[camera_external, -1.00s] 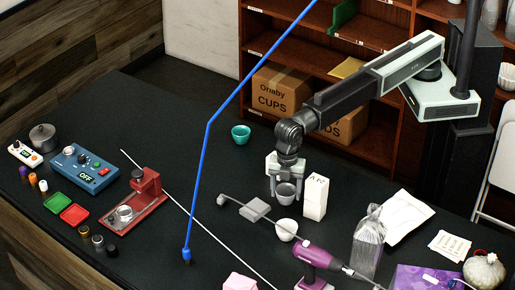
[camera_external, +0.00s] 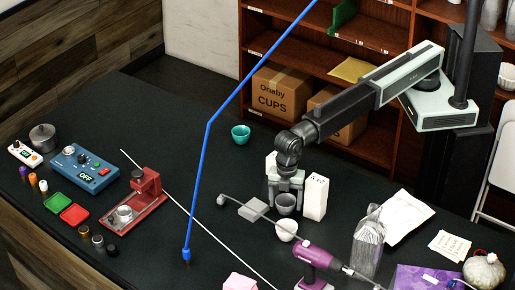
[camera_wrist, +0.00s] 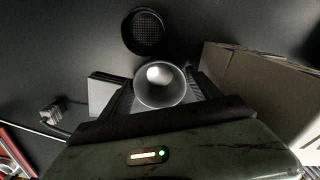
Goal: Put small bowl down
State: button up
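The small bowl, a grey one (camera_external: 285,205), is between the fingers of my gripper (camera_external: 285,197) at or close above the black counter (camera_external: 215,185). In the wrist view the small bowl (camera_wrist: 160,87) sits between the fingertips (camera_wrist: 163,95), which appear to press on its two sides. I cannot tell whether its underside touches the counter. A whitish bowl (camera_external: 287,230) stands just in front of it, apart from it.
A white carton (camera_external: 315,198) stands close to the right of my gripper. A teal cup (camera_external: 241,134) stands farther back. Open counter lies to the left.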

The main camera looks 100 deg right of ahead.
notch_tip(320, 180, up, 12)
jog(key=p, duration=1.2)
jog(key=shift+r, duration=0.2)
jog(key=d+m, duration=0.1)
jog(key=d, duration=0.5)
jog(key=s+d+m, duration=0.1)
jog(key=d+m, duration=0.1)
jog(key=d, duration=0.5)
jog(key=s+d+m, duration=0.1)
jog(key=d+m, duration=0.1)
jog(key=d, duration=0.5)
jog(key=shift+s+d+f, duration=0.1)
jog(key=shift+s+d, duration=0.05)
jog(key=shift+s, duration=0.05)
jog(key=s+d+m, duration=0.4)
jog(key=s+d, duration=0.1)
jog(key=d, duration=0.7)
jog(key=s+d+m, duration=0.4)
jog(key=s+d, duration=0.2)
jog(key=d, duration=0.6)
jog(key=shift+s+d, duration=0.15)
jog(key=shift+d, duration=0.1)
